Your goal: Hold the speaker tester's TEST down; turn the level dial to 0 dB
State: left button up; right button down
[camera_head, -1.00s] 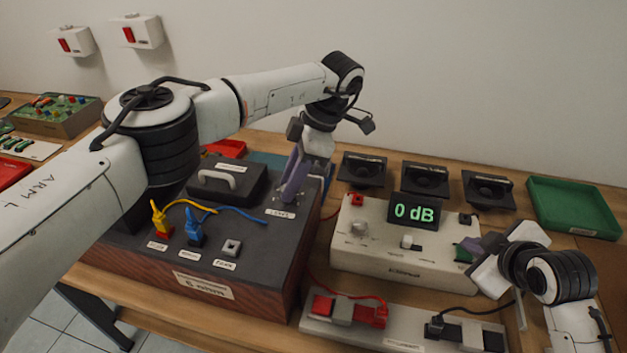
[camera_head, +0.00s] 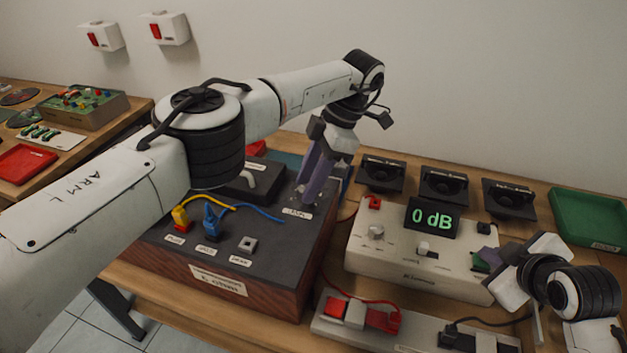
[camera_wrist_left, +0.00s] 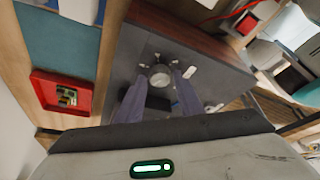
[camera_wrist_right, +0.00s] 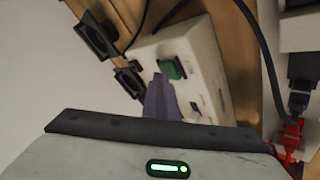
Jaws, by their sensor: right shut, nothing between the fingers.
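The white speaker tester (camera_head: 400,262) stands on the bench, its display (camera_head: 432,217) reading 0 dB. My right gripper (camera_head: 484,258) is shut and empty, its tips at the green TEST button (camera_wrist_right: 172,68). I cannot tell how far the button is pressed. The level dial (camera_wrist_right: 160,76) is on top of the dark box (camera_head: 262,225), seen in the left wrist view (camera_wrist_left: 160,76). My left gripper (camera_wrist_left: 161,75) has its fingers closely on either side of this dial, and appears shut on it.
Yellow and blue plugs (camera_head: 210,220) stand in the dark box's top. Several black speakers (camera_head: 444,185) and a green tray (camera_head: 590,222) are behind the tester. A pale strip with red and black connectors (camera_head: 355,318) lies in front of it.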

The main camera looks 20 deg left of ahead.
pick_arm(q)
jog(key=shift+o, duration=0.6)
pick_arm(e)
jog(key=shift+f, duration=0.1)
pick_arm(q)
notch_tip(320, 180, up, 10)
dwell(2.0)
pick_arm(e)
jog(key=shift+r, duration=1.05)
notch_tip(320, 180, up, 5)
